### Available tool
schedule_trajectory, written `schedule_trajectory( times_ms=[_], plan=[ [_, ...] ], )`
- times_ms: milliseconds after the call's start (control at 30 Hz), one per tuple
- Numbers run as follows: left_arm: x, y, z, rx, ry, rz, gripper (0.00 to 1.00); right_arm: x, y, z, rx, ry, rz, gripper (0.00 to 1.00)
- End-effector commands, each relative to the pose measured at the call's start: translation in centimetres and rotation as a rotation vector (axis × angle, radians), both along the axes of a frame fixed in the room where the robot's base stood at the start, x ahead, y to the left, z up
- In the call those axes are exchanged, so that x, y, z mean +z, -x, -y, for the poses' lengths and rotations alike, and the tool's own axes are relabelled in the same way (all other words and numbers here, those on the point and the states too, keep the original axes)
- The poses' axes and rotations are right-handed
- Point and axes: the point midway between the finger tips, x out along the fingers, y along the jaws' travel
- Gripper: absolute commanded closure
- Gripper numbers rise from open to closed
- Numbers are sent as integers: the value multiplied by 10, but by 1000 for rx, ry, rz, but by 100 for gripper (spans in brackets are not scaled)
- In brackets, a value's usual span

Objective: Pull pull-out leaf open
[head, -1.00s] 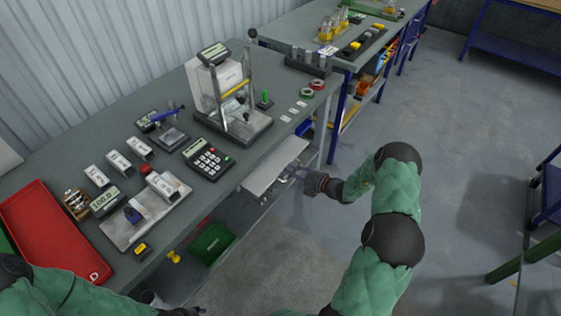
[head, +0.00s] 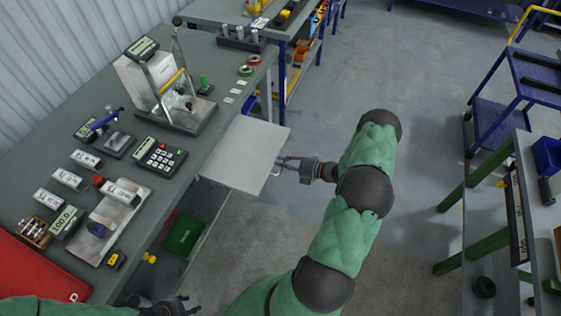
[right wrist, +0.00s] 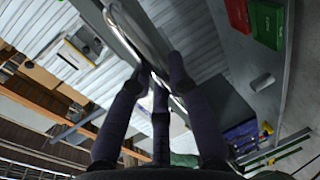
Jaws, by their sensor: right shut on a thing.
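The pull-out leaf (head: 238,158) is a pale grey flat board that sticks out from under the front edge of the workbench (head: 150,190). A wide stretch of its top shows. My right gripper (head: 281,162) is at the leaf's outer edge, shut on its handle. In the right wrist view my right fingers (right wrist: 160,78) close around a shiny bar, the handle (right wrist: 140,32). My left gripper (head: 176,305) is low at the bottom edge of the head view, away from the leaf. Its fingers are too small and dark to read.
A calculator-like keypad (head: 158,155), a scale stand (head: 165,85) and a red tray (head: 35,275) are on the workbench. A green box (head: 184,236) is below it.

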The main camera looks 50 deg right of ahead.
Motion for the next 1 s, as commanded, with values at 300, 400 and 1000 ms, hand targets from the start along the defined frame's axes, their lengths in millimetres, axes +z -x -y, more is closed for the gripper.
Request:
schedule_trajectory(
  times_ms=[300, 400, 1000],
  plan=[
    [0, 0, 0, 0, 0, 0, 54, -1, 0, -1, 1, -1, -3, 58],
    [0, 0, 0, 0, 0, 0, 54, -1, 0, -1, 1, -1, -1, 58],
    [0, 0, 0, 0, 0, 0, 54, 13, 60, 26, -4, 1, -3, 58]
  ],
)
